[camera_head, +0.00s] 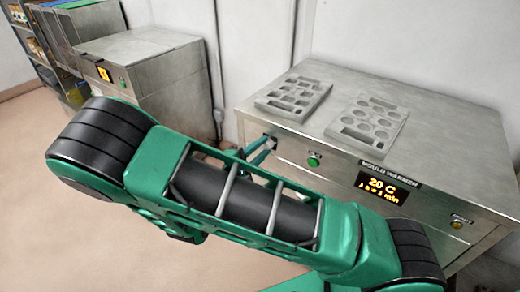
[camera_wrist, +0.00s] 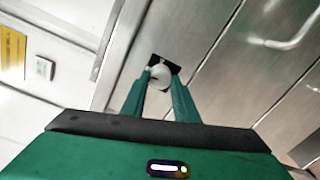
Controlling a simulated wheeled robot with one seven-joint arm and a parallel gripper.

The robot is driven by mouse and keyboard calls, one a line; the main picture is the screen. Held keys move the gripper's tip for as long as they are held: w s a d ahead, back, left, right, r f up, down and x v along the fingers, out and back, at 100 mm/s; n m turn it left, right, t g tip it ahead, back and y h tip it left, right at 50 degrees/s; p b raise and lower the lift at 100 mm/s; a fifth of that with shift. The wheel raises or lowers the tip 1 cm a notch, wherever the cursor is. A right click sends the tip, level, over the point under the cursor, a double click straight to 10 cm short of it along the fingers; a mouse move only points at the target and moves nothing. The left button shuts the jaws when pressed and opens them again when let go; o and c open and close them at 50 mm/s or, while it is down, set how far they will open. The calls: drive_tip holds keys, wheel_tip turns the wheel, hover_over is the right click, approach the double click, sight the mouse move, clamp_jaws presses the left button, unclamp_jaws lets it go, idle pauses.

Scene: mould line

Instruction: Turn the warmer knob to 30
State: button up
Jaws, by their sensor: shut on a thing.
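The mould warmer (camera_head: 440,150) is a steel cabinet at the right in the head view, with a label and a display (camera_head: 383,187) on its front. The display reads 20 C in yellow, with a smaller line ending in "min". The pale round warmer knob (camera_wrist: 160,78) sits on a black plate on the cabinet front in the wrist view. My gripper (camera_wrist: 161,72) has one finger on each side of the knob and is shut on it. In the head view my gripper (camera_head: 268,146) is at the cabinet's left front, and the knob is mostly hidden there. Its pointer is not readable.
Two grey moulds, one on the left (camera_head: 293,98) and one on the right (camera_head: 366,124), lie on the warmer. Another steel cabinet (camera_head: 150,75) stands at the back left.

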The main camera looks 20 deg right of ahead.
drive_tip(key=shift+m, duration=0.6)
drive_tip(key=shift+s+f, duration=0.1)
drive_tip(key=o, duration=1.1)
drive_tip(key=shift+c, duration=0.2)
drive_tip(key=v, duration=1)
drive_tip(key=shift+s+a, duration=0.2)
drive_tip(key=shift+a, duration=0.15)
